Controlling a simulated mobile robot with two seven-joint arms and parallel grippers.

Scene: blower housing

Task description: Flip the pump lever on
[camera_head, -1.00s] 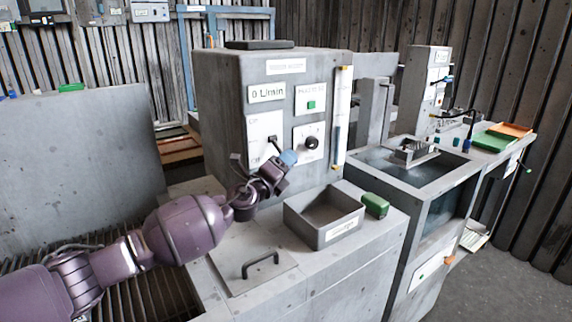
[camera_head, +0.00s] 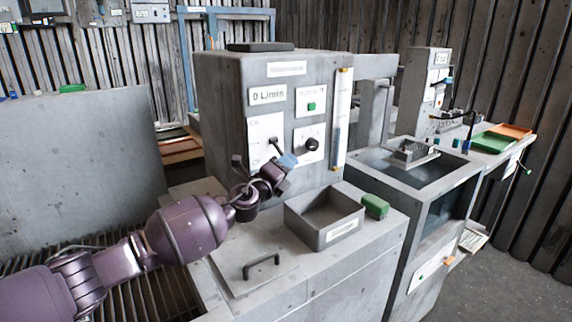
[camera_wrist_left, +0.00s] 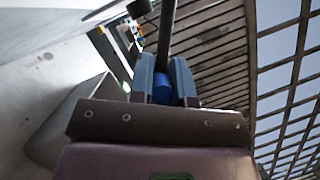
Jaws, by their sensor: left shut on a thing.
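The pump lever (camera_head: 274,142) sticks out from a white plate (camera_head: 258,128) on the front of the grey blower housing. It is a thin dark rod, largely hidden by my gripper in the head view. My left gripper (camera_head: 288,160) is at the lever's outer end, in front of the plate. In the left wrist view, its two blue-grey fingers (camera_wrist_left: 163,80) are shut around a blue piece (camera_wrist_left: 162,90) at the end of the dark rod (camera_wrist_left: 167,35). The flow display (camera_head: 267,94) reads 0 L/min. My right gripper is not in view.
A black knob (camera_head: 311,144) sits just right of the lever, with a green button (camera_head: 311,106) above it. A grey open tray (camera_head: 322,232) and a green block (camera_head: 375,206) stand on the bench below. A hatch handle (camera_head: 261,265) rises in front.

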